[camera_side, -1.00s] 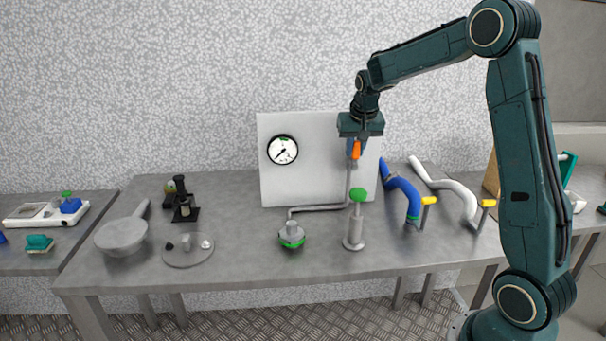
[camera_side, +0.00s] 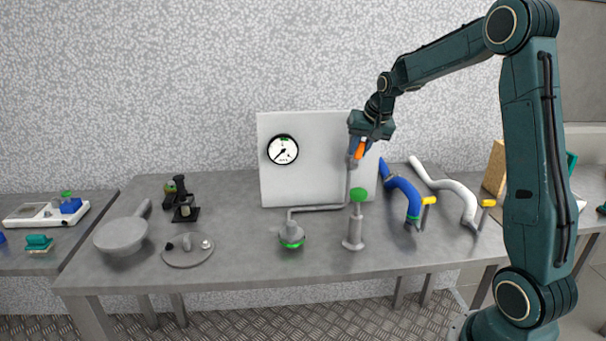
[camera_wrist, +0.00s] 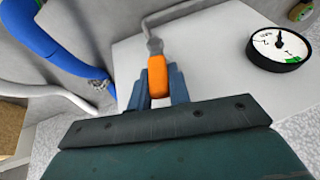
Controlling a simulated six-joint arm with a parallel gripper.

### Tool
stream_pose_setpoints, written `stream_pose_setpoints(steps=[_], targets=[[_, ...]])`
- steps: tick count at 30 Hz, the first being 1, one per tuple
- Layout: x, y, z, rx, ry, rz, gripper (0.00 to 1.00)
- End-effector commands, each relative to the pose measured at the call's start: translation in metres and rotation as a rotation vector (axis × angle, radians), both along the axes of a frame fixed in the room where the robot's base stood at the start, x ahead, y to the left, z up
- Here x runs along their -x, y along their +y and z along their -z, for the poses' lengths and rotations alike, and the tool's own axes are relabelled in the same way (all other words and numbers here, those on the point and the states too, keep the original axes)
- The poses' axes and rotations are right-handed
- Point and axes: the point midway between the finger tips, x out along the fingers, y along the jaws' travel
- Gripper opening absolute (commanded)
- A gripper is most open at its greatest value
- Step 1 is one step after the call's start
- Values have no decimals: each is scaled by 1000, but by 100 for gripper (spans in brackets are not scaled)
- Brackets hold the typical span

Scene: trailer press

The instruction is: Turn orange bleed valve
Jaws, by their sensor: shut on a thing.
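The orange bleed valve handle (camera_side: 360,148) is at the top of a thin grey pipe in front of the white panel. In the side view it is tilted, its upper end leaning right. My gripper (camera_side: 359,150) is shut on the orange handle from above. In the wrist view the orange handle (camera_wrist: 157,76) lies between my two blue-grey fingers (camera_wrist: 160,88), with its grey stem beyond.
A round gauge (camera_side: 282,149) is on the white panel (camera_side: 320,180). A green-topped pump post (camera_side: 354,225) and a round grey fitting with a green ring (camera_side: 291,238) stand below. Blue (camera_side: 402,190) and white hoses (camera_side: 450,187) lie to the right.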

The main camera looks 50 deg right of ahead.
Motion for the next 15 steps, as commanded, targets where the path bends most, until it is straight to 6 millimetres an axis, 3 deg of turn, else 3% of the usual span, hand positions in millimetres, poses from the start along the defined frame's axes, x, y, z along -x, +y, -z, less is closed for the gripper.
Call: stream_pose_setpoints(steps=[15], targets=[[14, -15, 7, -244, -245, 8, 0]])
